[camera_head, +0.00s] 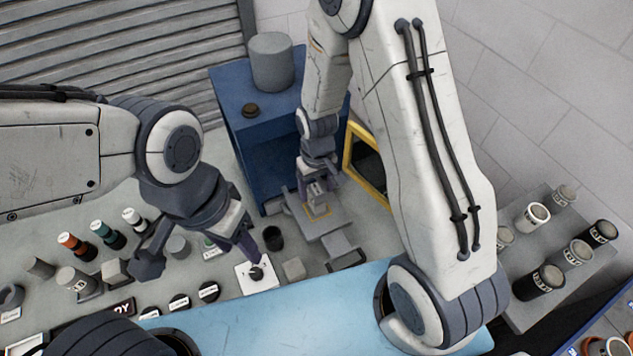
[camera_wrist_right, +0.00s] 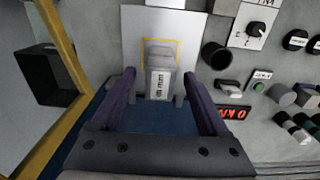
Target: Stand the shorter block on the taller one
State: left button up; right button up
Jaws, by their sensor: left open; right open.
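A grey block (camera_wrist_right: 160,84) with a white printed label stands between the fingers of my right gripper (camera_wrist_right: 158,92) in the right wrist view. It is over a pale plate (camera_wrist_right: 138,22) bearing a yellow square outline. I cannot tell whether it is one block or two, one on the other. In the head view my right gripper (camera_head: 317,190) is low over that plate (camera_head: 331,222), open, its fingers partly hiding the block. My left gripper (camera_head: 238,244) is open and empty near a knob panel (camera_head: 257,284). I cannot tell which other grey piece is a task block.
A dark cup (camera_head: 273,238) and a small grey cube (camera_head: 293,269) stand near the plate. A blue cabinet (camera_head: 240,135) with a grey cylinder (camera_head: 272,62) is behind. A yellow frame (camera_head: 364,150) is beside my right arm. Several buttons and knobs crowd the left.

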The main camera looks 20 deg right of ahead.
notch_tip(320, 180, up, 10)
jog(key=b, duration=0.2)
jog(key=s+a+r+n+b, duration=0.1)
jog(key=s+a, duration=0.1)
jog(key=s, duration=0.4)
jog(key=s+a+r+n+b, duration=0.1)
jog(key=s+a+n, duration=0.1)
jog(key=s, duration=0.5)
jog(key=s+a+r+n+y+b, duration=0.1)
jog(key=s+a+r+n, duration=0.1)
jog(key=s, duration=0.4)
jog(key=shift+s+a+b, duration=0.35)
jog(key=shift+s+a, duration=0.05)
jog(key=shift+a, duration=0.5)
